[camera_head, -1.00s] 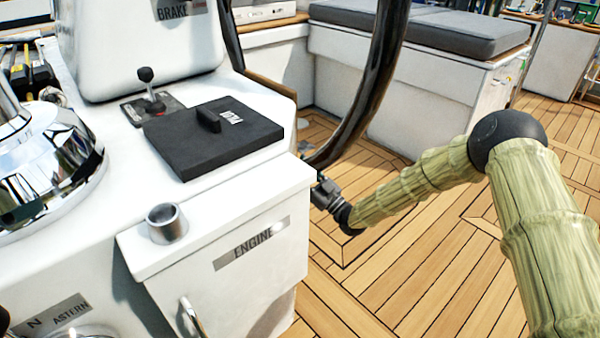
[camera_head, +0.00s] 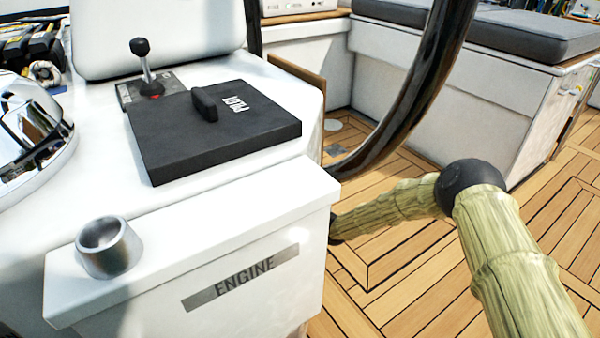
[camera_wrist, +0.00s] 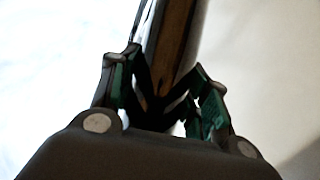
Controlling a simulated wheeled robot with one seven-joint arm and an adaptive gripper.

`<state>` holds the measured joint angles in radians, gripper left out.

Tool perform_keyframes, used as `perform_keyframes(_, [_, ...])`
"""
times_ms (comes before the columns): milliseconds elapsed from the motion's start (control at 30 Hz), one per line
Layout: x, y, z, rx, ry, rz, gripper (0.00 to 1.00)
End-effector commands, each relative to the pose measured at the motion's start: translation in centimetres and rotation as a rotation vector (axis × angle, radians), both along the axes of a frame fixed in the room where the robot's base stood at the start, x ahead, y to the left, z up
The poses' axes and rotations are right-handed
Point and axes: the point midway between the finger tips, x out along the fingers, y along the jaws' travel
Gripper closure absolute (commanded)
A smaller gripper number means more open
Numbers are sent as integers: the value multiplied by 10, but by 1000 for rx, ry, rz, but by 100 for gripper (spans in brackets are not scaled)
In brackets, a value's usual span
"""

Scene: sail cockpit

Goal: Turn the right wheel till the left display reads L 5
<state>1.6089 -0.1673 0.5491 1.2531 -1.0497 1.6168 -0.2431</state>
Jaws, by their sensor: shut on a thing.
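The wheel (camera_head: 432,85) shows as a dark, glossy curved rim in the head view, to the right of the white console. In the wrist view, my gripper (camera_wrist: 160,100) has its two fingers closed in around a dark brown rim (camera_wrist: 175,38), the wheel's. My gripper is shut on this rim. In the head view the gripper is hidden behind the engine box, with only my arm reaching toward the lower part of the wheel. The left display is not in view.
A white box marked ENGINE (camera_head: 240,278) stands in front, with a metal cup (camera_head: 108,248) on top. A black PILOT panel (camera_head: 215,130) and a lever (camera_head: 146,65) are on the console. A cushioned bench (camera_head: 470,95) is behind. The teak floor (camera_head: 400,255) at right is open.

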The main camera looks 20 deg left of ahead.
Motion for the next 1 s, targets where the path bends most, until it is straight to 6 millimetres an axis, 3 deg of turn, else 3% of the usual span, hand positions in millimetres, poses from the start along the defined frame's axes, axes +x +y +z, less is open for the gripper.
perform_keyframes(267, [-2, -2, 0, 0, 0, 1, 97])
perform_keyframes(300, [-2, -2, 0, 0, 0, 1, 50])
perform_keyframes(400, [-2, -3, 0, 0, -1, -1, 33])
perform_keyframes(767, [-1, -4, -1, 0, 0, -1, 33])
perform_keyframes(1000, [-10, -21, -18, -1, 2, 0, 33])
